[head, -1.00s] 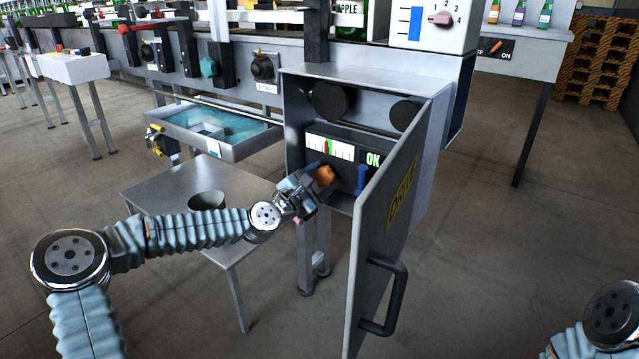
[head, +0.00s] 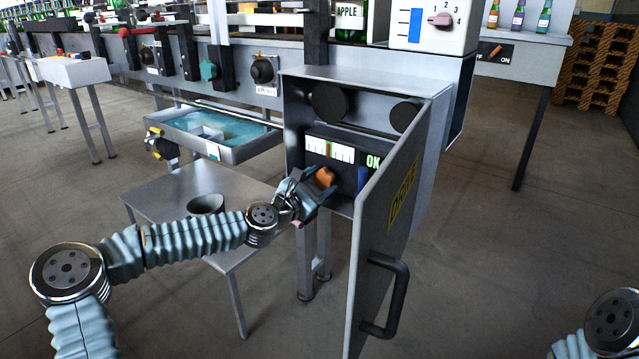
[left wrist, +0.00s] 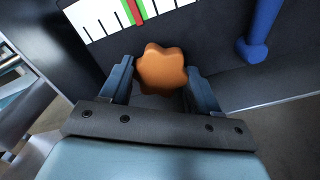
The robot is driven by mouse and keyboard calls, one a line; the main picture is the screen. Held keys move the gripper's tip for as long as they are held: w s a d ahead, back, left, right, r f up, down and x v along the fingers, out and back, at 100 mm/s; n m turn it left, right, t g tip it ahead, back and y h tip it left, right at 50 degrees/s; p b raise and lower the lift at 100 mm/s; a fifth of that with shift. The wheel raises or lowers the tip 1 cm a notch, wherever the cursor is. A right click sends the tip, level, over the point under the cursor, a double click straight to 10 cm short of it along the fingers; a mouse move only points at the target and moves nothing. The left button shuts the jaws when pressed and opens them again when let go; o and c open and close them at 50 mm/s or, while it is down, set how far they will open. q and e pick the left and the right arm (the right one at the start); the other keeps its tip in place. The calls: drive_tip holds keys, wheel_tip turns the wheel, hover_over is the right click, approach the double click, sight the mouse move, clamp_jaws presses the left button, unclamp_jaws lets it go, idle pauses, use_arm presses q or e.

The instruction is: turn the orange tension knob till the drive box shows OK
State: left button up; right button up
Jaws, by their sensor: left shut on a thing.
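The orange tension knob (head: 325,177) is on the panel inside the open drive box (head: 368,79). It is star-shaped in the left wrist view (left wrist: 162,69). My left gripper (head: 316,184) is shut on the knob, with one finger on each side of it in the left wrist view (left wrist: 160,82). The white gauge (head: 330,149) above the knob has a red needle, which lies against the green band in the left wrist view. The display (head: 373,161) shows OK in green. My right gripper is out of view; only part of my right arm shows at the lower right corner.
The drive box door (head: 385,225) stands open to the right of my left gripper, with a black handle (head: 385,295). A blue lever (head: 362,180) is right of the knob. A metal table (head: 165,203) with a dark cup (head: 206,203) stands below my left arm.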

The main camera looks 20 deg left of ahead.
use_arm(q)
drive_tip(key=o, duration=1.1)
drive_tip(key=shift+c, duration=0.2)
drive_tip(key=v, duration=1.4)
drive_tip(key=shift+p, duration=0.35)
drive_tip(key=shift+w, duration=0.1)
